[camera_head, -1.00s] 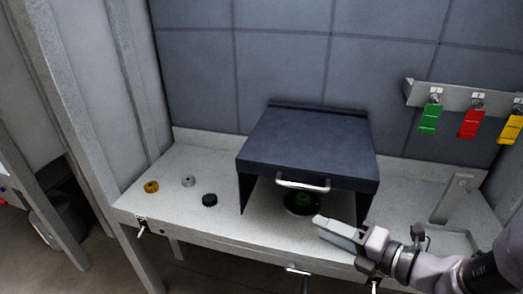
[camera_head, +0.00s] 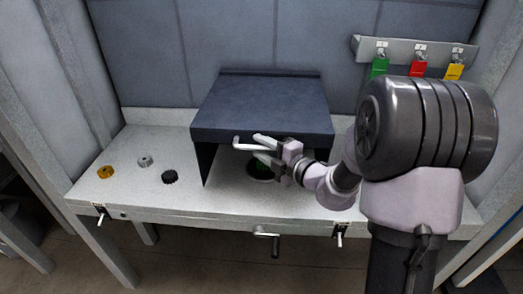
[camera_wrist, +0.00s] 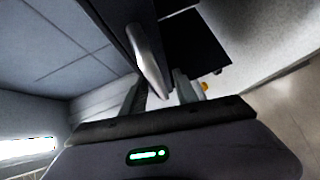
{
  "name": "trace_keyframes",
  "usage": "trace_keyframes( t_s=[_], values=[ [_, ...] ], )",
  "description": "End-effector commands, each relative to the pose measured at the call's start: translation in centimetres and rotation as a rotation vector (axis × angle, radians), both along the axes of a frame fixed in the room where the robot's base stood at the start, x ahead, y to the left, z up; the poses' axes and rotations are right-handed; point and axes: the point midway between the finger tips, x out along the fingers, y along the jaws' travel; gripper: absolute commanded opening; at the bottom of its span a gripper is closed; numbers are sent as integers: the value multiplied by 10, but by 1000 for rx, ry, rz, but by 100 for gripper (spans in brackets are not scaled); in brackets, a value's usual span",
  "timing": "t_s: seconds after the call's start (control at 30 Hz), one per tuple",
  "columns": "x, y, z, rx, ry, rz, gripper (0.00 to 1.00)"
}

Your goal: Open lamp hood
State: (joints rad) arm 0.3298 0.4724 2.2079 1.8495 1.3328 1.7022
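The dark blue lamp hood (camera_head: 262,100) stands on the workbench with its top level and its front open underneath. Its pale bar handle (camera_head: 238,145) is on the front edge, partly covered by my gripper. My gripper (camera_head: 258,148) is at the handle, with its two fingers apart. In the wrist view, the handle (camera_wrist: 149,62) lies just beyond my gripper (camera_wrist: 160,88), roughly in line with the gap between the fingers. I cannot tell whether they touch it. A round dark piece with a green top (camera_head: 261,165) sits under the hood, partly hidden by my gripper.
The pale workbench (camera_head: 140,190) has a gold ring (camera_head: 105,172), a silver ring (camera_head: 145,161) and a black ring (camera_head: 169,177) on its left. Green (camera_head: 379,67), red (camera_head: 417,69) and yellow (camera_head: 453,71) tags hang at right. Handles project from the bench front.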

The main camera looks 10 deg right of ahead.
Motion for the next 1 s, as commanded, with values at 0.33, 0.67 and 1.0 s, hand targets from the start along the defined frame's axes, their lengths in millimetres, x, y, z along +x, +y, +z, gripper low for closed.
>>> trace_keyframes(
  t_s=[0.33,0.67,1.0],
  values=[
    [2,1,0,-1,0,0,24],
    [2,1,0,-1,0,0,0],
    [2,1,0,-2,-1,0,0]
  ],
)
